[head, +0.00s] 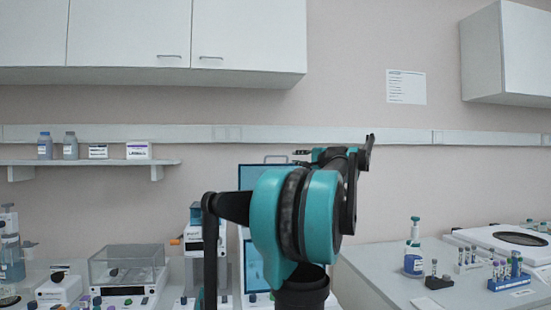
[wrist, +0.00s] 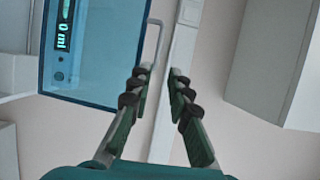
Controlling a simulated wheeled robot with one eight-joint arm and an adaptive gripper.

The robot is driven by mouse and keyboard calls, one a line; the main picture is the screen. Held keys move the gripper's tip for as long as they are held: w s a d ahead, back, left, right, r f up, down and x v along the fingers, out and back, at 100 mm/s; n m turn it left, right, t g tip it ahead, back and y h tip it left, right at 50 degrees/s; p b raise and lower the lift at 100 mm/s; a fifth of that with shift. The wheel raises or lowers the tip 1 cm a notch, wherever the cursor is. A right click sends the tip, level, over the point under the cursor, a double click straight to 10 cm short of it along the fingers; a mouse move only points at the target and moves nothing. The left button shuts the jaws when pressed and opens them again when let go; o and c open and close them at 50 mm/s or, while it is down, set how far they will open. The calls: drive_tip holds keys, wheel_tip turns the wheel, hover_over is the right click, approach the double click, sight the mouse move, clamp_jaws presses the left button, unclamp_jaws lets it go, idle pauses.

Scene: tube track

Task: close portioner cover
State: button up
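The portioner cover looks like a blue see-through panel (wrist: 95,65) in the wrist view, with a lit display reading "0 ml" behind it. A thin pale handle (wrist: 158,38) runs along its right side and passes behind my left finger. My gripper (wrist: 161,73) is open, its fingertips apart with nothing visibly clamped between them. In the head view the panel (head: 256,174) stands upright behind my arm, mostly hidden. My gripper (head: 302,155) shows there near its upper right corner. I cannot tell whether a finger touches the handle.
A clear-lidded device (head: 127,267) stands on the left bench. A blue-labelled bottle (head: 414,263) and a tube rack (head: 509,280) stand on the right bench. A shelf (head: 85,163) holds bottles and boxes. White cupboards (head: 180,38) hang above.

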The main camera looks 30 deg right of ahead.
sight(276, 156)
drive_tip(key=w, duration=0.5)
drive_tip(key=w+a, duration=0.1)
drive_tip(key=w, duration=0.5)
drive_tip(key=w+a, duration=0.1)
drive_tip(key=w, duration=0.4)
drive_tip(key=shift+w+r, duration=0.1)
drive_tip(key=shift+w, duration=0.2)
drive_tip(key=shift+c, duration=0.2)
clamp_jaws()
